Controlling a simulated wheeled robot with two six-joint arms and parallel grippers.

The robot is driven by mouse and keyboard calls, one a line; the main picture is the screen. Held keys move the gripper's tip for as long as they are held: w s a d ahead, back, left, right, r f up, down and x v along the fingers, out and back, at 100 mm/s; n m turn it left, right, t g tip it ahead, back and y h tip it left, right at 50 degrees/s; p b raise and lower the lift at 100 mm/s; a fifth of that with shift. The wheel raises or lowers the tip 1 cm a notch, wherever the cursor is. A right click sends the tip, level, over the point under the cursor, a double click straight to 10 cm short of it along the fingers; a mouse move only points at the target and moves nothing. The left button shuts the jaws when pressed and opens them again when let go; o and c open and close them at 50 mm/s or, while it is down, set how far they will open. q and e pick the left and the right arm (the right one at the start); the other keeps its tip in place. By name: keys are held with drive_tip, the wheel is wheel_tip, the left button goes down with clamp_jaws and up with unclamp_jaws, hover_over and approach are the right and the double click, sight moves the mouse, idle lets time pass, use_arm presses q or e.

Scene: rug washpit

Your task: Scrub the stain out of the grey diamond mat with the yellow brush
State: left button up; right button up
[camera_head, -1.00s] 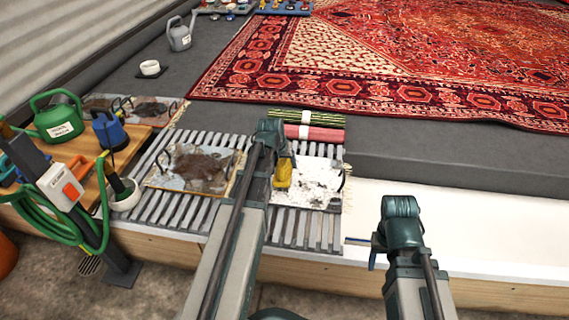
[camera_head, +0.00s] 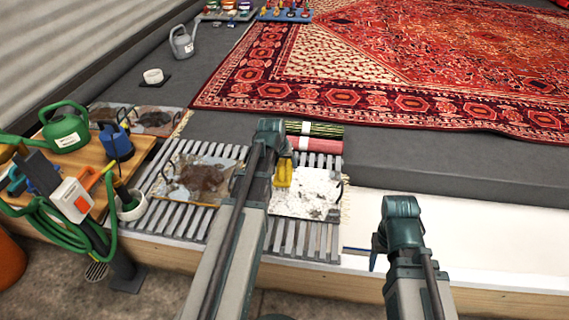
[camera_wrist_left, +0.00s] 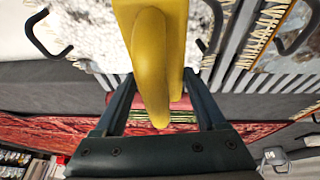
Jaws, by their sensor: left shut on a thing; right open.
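My left gripper (camera_head: 277,166) is shut on the yellow brush (camera_head: 283,174); the brush also fills the middle of the left wrist view (camera_wrist_left: 152,60). It is at the far left part of a white mat with dark specks (camera_head: 308,196); I cannot tell if it touches. To the left lies a grey-blue mat with a large brown stain (camera_head: 202,180), partly behind my left arm. No diamond pattern is clear on either mat, so I cannot tell which is the grey diamond mat. My right gripper (camera_head: 379,250) is open and empty over the white ledge.
The mats lie on a slatted grey rack (camera_head: 290,240). Green and red rolls (camera_head: 316,136) lie behind it. A wooden bench (camera_head: 90,155) at left holds a green watering can (camera_head: 66,128) and a blue pump (camera_head: 118,143). A green hose loops in front. The white ledge (camera_head: 470,235) is clear.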

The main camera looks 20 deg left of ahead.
use_arm(q)
drive_tip(key=shift+r+p, duration=1.4)
drive_tip(key=shift+r, duration=0.1)
drive_tip(key=shift+r, duration=0.1)
